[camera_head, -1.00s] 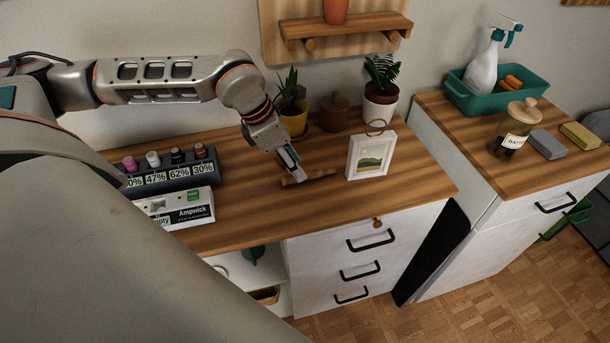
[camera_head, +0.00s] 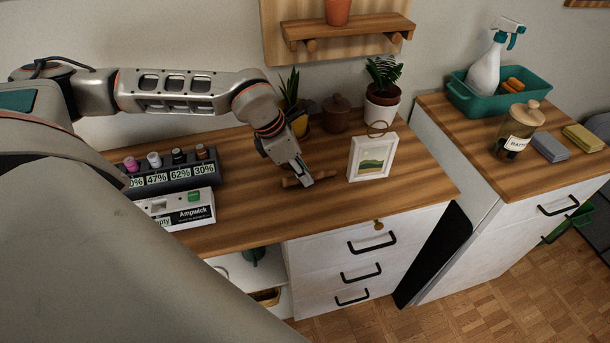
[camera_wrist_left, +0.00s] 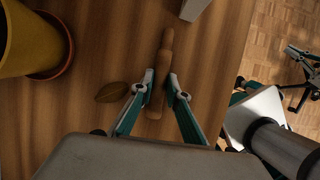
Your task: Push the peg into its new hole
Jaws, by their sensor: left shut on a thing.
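A turned wooden peg (camera_head: 290,183) lies on the desk top between the tester and the picture frame. My left gripper (camera_head: 302,182) is down at the desk, shut on the peg, around its middle. In the left wrist view the peg (camera_wrist_left: 166,42) runs away from me between the two fingertips (camera_wrist_left: 159,90), and its near end shows just behind them. A wooden board (camera_head: 270,30) on the wall carries a shelf on round pegs. No empty hole can be made out.
The picture frame (camera_head: 373,158) stands close to the right of the gripper. Behind are a yellow plant pot (camera_head: 299,126), a lidded brown pot (camera_head: 336,116) and a white plant pot (camera_head: 381,110). The battery tester (camera_head: 188,208) is at left. The desk's front right is clear.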

